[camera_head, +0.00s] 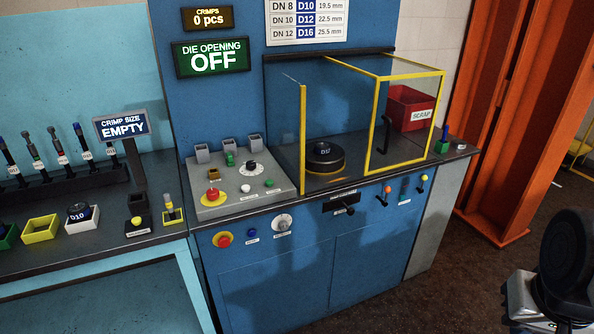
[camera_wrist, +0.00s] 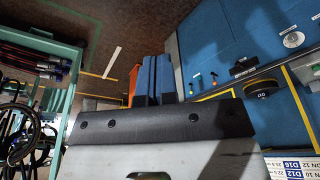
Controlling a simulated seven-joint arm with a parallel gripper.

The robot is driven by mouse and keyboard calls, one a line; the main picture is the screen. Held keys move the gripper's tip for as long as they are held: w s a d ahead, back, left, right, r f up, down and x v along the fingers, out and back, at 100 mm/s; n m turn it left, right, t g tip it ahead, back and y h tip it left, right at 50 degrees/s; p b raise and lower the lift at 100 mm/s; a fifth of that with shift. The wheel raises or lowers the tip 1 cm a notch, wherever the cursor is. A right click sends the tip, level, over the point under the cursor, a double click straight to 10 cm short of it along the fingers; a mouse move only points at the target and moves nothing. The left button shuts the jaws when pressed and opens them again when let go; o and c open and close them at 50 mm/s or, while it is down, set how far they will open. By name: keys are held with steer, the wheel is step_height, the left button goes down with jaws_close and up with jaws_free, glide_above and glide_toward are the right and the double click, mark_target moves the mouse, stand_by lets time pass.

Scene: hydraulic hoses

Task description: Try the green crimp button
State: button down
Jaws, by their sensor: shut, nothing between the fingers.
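A small green button (camera_head: 269,183) sits at the right of the grey sloped control panel (camera_head: 240,204). A white button (camera_head: 246,188) and a red mushroom button (camera_head: 211,195) are to its left. The panel labels are too small to read. My gripper (camera_wrist: 153,60) shows in the wrist view with its two blue fingers closed together and empty, apart from the blue machine front. The die opening display (camera_head: 212,58) reads OFF. The crimps display (camera_head: 207,18) reads 0 pcs.
Right of the panel, a yellow-framed clear guard (camera_head: 376,120) stands by a black D17-like die (camera_head: 325,158). A red scrap bin (camera_head: 409,108) is behind it. The left bench holds a D10 die (camera_head: 82,215) and a crimp size display (camera_head: 122,126) reading EMPTY. An orange rack (camera_head: 520,120) stands right.

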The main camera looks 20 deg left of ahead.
steer(key=shift+w, duration=0.1)
steer(key=w+a+r+n+h, duration=0.1)
steer(key=w+a+r, duration=0.15)
steer(key=w, duration=0.55)
steer(key=w+a+r+n+h, duration=0.1)
steer(key=w+a+r, duration=0.15)
steer(key=w, duration=0.55)
steer(key=w+a+n+t, duration=0.2)
steer(key=w+a+t, duration=0.1)
steer(key=w+a, duration=1.2)
steer(key=w+a+f+n+t, duration=0.1)
steer(key=w+a+f, duration=0.1)
steer(key=w+a, duration=0.5)
steer(key=w+a+f+n+t, duration=0.1)
steer(key=w+a+f, duration=0.15)
steer(key=a, duration=0.85)
steer(key=w+a+f+n+y, duration=0.1)
steer(key=a+f, duration=0.3)
steer(key=a, duration=0.8)
steer(key=w+a+f+n+t, duration=0.1)
steer(key=w+a+f, duration=0.2)
steer(key=a, duration=0.9)
steer(key=shift+f+n+t+y, duration=0.3)
steer(key=shift+f+y, duration=0.05)
steer(key=shift+y, duration=0.05)
steer(key=shift+w+f, duration=0.1)
